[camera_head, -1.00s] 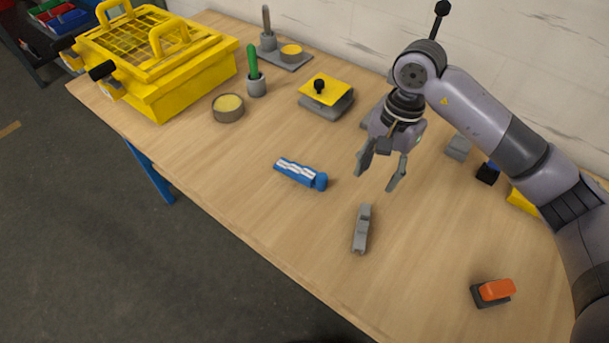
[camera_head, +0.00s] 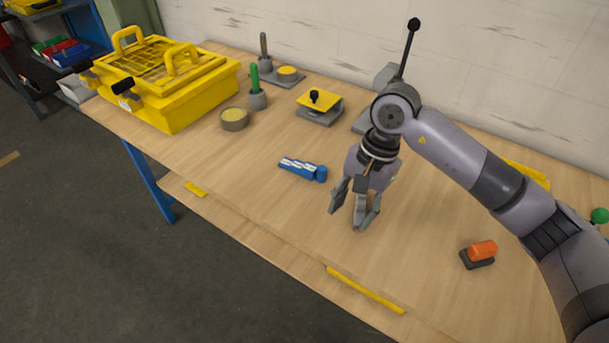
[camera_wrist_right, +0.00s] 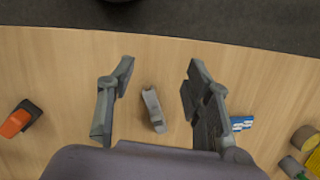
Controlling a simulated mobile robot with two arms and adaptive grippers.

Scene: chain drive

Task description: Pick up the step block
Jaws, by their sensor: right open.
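The step block is the small grey stepped piece (camera_wrist_right: 153,110) on the table, seen in the right wrist view between the spread fingers. My right gripper (camera_head: 350,213) is open in the head view, low over the table where the block lay. The fingers hide most or all of the block there. In the wrist view the open gripper (camera_wrist_right: 160,80) has a finger on each side of the block, with clear gaps and no contact visible. My left gripper is not in view.
A blue-and-white piece (camera_head: 303,170) lies left of the gripper. An orange piece on a dark base (camera_head: 479,254) is to the right. A yellow crate (camera_head: 175,95), a round cup (camera_head: 234,119) and a yellow-topped block (camera_head: 319,105) stand farther back. The front table area is clear.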

